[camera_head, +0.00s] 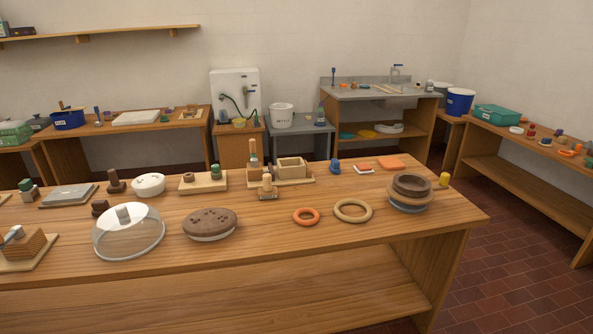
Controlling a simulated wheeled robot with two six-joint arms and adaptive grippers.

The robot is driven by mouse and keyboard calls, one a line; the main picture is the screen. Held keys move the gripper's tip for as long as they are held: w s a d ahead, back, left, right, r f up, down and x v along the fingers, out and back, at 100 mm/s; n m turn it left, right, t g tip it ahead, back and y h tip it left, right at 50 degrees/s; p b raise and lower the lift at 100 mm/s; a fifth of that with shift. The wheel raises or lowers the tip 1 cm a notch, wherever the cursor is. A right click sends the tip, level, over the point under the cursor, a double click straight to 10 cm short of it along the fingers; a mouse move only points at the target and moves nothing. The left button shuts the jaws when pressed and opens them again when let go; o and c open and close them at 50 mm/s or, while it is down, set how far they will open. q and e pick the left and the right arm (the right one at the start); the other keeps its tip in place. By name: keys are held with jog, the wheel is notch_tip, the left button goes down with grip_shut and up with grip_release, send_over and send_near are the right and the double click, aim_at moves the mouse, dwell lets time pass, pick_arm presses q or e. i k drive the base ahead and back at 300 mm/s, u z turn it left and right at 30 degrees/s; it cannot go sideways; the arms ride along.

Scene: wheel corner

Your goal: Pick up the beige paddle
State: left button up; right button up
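No thing can be told for sure as the beige paddle at this size. A small beige upright piece (267,181) stands in a low block near the middle of the front table (330,240). Just behind it, a wooden holder (291,169) with box-like compartments has a taller upright handle (253,150) at its left end. A thin beige piece (384,90) also lies on the far sink counter. Neither of my grippers shows in the head view.
On the front table are a clear dome (128,231), a brown speckled disc (210,223), an orange ring (306,216), a beige ring (353,210) and stacked dark rings (411,187). The table's front right is bare. Tiled floor (520,270) lies open on the right.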

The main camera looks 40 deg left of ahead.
aim_at(268, 191)
jog(key=u, duration=0.6)
jog(key=i, duration=1.4)
jog(key=u, duration=0.55)
